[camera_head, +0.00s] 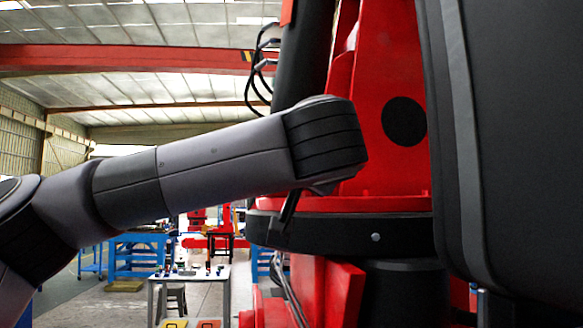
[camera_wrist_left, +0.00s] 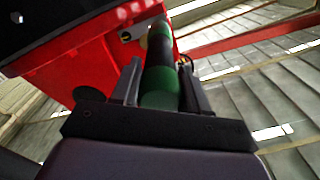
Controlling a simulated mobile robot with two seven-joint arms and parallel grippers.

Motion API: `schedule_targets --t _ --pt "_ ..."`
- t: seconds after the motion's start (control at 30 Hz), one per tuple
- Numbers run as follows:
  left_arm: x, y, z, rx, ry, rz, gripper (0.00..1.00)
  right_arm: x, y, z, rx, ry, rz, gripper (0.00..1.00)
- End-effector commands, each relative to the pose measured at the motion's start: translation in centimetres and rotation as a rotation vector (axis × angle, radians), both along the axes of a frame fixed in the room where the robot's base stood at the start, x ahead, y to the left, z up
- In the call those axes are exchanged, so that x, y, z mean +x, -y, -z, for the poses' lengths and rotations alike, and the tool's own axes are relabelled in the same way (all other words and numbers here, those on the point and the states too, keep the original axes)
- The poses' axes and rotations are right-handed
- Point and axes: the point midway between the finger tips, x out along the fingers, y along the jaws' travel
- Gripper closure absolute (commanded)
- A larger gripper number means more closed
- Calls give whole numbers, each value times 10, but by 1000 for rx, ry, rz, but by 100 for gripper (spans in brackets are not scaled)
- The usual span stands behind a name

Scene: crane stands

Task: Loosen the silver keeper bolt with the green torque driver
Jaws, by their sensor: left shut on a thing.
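The green torque driver (camera_wrist_left: 160,84) is a green and black cylinder in the left wrist view. My left gripper (camera_wrist_left: 161,72) is shut on it, one finger on each side. The driver's far end points up toward the red structure (camera_wrist_left: 75,62); whether it touches anything there is unclear. In the head view my left arm reaches across from the left, and its gripper and the driver are mostly hidden behind the arm's end. A small round silver bolt head (camera_head: 376,237) shows on the black ring (camera_head: 340,232) of the red stand. My right gripper is not in view.
The red stand (camera_head: 392,60) rises close in front, with a large dark shape (camera_head: 515,150) filling the right side. Black cables (camera_head: 256,78) hang at its upper left. Farther back are a workbench (camera_head: 190,276) and blue benches (camera_head: 140,256), with open floor between.

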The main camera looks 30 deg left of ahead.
Motion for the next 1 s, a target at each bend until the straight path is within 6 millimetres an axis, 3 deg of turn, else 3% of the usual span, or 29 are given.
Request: schedule_targets --t 1.0 --pt "11 -10 -4 0 10 0 100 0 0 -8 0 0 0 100"
